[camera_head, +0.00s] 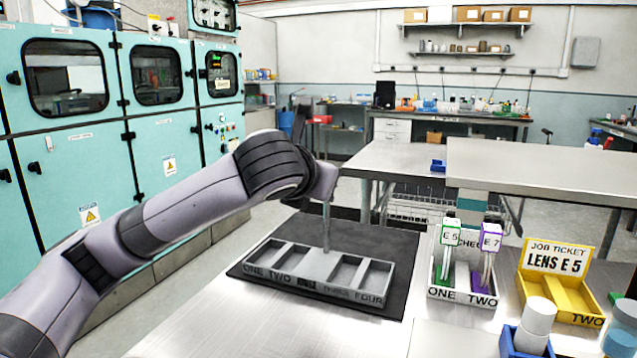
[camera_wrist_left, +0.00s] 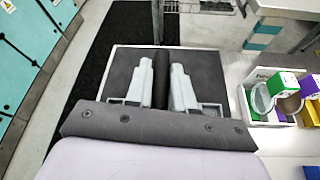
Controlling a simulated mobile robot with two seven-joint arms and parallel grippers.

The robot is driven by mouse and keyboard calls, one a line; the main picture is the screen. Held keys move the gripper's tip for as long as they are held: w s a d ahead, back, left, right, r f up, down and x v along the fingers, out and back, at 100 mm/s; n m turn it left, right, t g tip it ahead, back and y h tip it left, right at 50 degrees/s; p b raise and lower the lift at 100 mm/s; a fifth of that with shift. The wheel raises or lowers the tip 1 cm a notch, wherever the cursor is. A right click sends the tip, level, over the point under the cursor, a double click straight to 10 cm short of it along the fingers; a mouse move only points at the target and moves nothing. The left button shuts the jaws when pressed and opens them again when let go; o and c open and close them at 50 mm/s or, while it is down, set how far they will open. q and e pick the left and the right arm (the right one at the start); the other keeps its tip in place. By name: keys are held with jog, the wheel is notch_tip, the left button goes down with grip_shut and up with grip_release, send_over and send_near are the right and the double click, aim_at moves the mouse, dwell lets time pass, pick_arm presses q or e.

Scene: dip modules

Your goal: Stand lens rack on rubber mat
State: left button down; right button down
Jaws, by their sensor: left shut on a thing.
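The lens rack (camera_head: 258,279) is a long grey tray with compartments marked ONE, TWO, THREE and FOUR and a small middle label. A thin upright handle rises from its middle. It is upright over the dark rubber mat (camera_head: 397,242); I cannot tell whether its base touches the mat. My left gripper (camera_head: 327,203) is above the rack's middle, shut on the handle. In the left wrist view, the dark handle (camera_wrist_left: 161,80) is between the two pale fingers, and the mat (camera_wrist_left: 210,75) shows behind. My right gripper is not in view.
Right of the mat stands a white CHECK tray (camera_head: 434,291) holding green E 5 and purple E 7 modules. The front left bench is clear.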

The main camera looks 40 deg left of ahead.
pick_arm(q)
jog(key=shift+r, duration=0.1)
jog(key=c, duration=1)
grip_release()
jog(key=shift+p+v, duration=0.75)
jog(key=shift+v, duration=5.25)
